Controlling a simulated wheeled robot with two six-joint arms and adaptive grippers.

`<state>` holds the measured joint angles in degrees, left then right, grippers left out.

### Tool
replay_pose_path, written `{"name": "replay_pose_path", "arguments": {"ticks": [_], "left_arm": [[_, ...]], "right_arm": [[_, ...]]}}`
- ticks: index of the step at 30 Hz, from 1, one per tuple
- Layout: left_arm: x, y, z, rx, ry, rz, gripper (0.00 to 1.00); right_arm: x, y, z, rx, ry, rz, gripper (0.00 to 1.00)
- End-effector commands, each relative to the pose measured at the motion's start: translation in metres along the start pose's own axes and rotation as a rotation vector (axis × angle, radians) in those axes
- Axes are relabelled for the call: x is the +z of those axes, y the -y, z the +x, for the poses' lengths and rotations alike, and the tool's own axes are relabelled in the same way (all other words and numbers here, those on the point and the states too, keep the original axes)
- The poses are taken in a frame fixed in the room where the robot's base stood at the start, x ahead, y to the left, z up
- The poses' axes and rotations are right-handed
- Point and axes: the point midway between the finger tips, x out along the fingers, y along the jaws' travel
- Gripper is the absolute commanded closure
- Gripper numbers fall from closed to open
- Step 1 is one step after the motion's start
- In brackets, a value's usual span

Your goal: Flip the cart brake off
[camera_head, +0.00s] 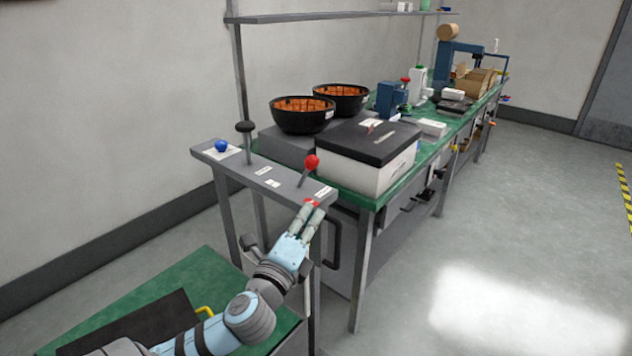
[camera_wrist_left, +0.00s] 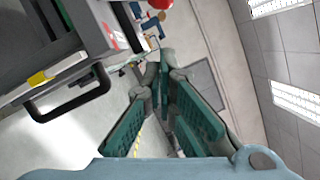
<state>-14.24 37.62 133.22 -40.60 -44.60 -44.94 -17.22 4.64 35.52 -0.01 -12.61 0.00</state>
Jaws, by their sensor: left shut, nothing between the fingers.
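A grey panel (camera_head: 232,166) on legs carries a lever with a red ball knob (camera_head: 311,162), tilted, and an upright lever with a dark knob (camera_head: 245,127). A blue knob (camera_head: 221,146) sits at its far left end. The labels are too small to read, so I cannot tell which is the cart brake. My left gripper (camera_head: 312,204) is shut and empty at the panel's near right corner, below the red knob. A small red part shows at its fingertips. The left wrist view shows the fingers (camera_wrist_left: 165,75) and the red knob (camera_wrist_left: 159,4) at the top edge.
A green-topped bench (camera_head: 375,200) behind the panel holds a black-lidded white box (camera_head: 365,170), two dark bowls (camera_head: 302,122) and several devices. A dark loop handle (camera_head: 335,245) hangs below the panel. Another green surface (camera_head: 195,275) lies at front left. The floor at right is clear.

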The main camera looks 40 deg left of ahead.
Motion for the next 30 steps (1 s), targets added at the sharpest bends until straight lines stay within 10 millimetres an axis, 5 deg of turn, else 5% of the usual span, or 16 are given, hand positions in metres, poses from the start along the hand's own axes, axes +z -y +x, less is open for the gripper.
{"name": "replay_pose_path", "arguments": {"ticks": [12,30], "left_arm": [[0.012,0.0,0.083,-0.001,0.001,0.003,1.0],[0.028,0.0,0.098,0.002,-0.002,-0.003,1.0]], "right_arm": [[0.0,0.0,0.003,0.0,0.0,0.0,0.69],[0.0,0.001,0.003,-0.001,0.0,0.0,0.69]]}}
